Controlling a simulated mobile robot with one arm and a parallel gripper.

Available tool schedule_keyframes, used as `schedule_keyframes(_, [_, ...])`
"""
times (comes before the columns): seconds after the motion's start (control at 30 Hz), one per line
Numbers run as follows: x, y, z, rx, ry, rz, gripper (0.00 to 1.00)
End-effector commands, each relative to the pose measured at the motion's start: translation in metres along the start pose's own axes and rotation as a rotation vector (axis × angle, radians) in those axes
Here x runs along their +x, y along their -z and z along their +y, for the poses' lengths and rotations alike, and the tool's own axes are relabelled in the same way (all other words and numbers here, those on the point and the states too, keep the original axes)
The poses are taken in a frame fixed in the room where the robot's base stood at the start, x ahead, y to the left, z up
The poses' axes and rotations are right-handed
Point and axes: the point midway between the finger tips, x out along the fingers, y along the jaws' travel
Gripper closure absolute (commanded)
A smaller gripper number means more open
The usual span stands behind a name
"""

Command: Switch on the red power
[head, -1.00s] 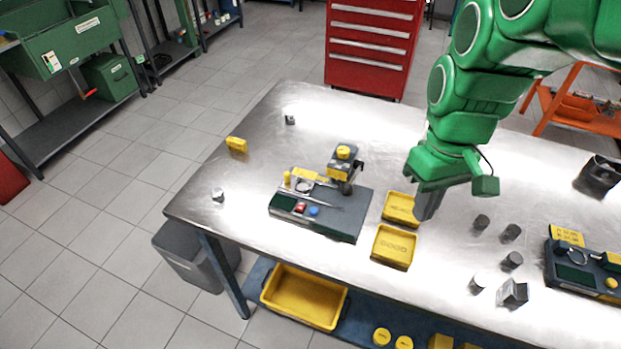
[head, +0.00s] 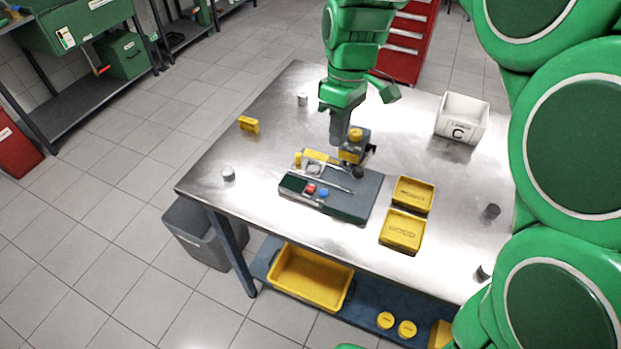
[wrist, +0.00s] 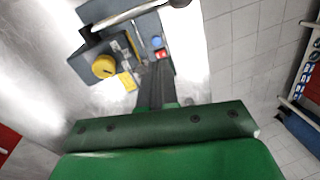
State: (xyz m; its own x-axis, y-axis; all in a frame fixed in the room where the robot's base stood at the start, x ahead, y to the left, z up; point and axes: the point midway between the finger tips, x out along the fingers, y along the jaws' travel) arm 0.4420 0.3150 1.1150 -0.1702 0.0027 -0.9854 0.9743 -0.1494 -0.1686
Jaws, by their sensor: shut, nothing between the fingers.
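The measuring station (head: 350,203) is a dark grey block on the metal table, with a small screen at its front left. A red button (head: 311,188) sits beside a blue button (head: 324,193) on its front edge. Both also show in the wrist view, the red one (wrist: 160,55) just past the fingertips and the blue one (wrist: 157,42) beyond it. My gripper (head: 338,141) is shut and empty, pointing down behind the station, next to its upright post with a yellow knob (head: 355,135). That knob is at the left in the wrist view (wrist: 104,66). The fingers (wrist: 156,72) appear apart from the button.
Two yellow trays (head: 413,194) (head: 402,232) stand right of the station. A white bin marked C (head: 462,118) is at the back right. A yellow block (head: 248,124) and small metal cylinders (head: 228,174) stand on the left. The table's left front is mostly clear.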

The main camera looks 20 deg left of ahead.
Motion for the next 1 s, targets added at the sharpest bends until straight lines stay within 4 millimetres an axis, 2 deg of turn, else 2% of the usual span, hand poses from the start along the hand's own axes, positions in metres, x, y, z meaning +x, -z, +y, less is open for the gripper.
schedule_keyframes(0.1, [0.004, 0.024, -0.001, -0.069, 0.002, -0.002, 1.00])
schedule_keyframes(0.3, [0.009, 0.046, -0.002, -0.137, 0.004, -0.003, 1.00])
schedule_keyframes(0.77, [0.010, 0.050, -0.002, -0.151, 0.003, -0.003, 1.00])
schedule_keyframes(1.0, [0.028, 0.049, -0.003, -0.151, 0.007, -0.007, 1.00])
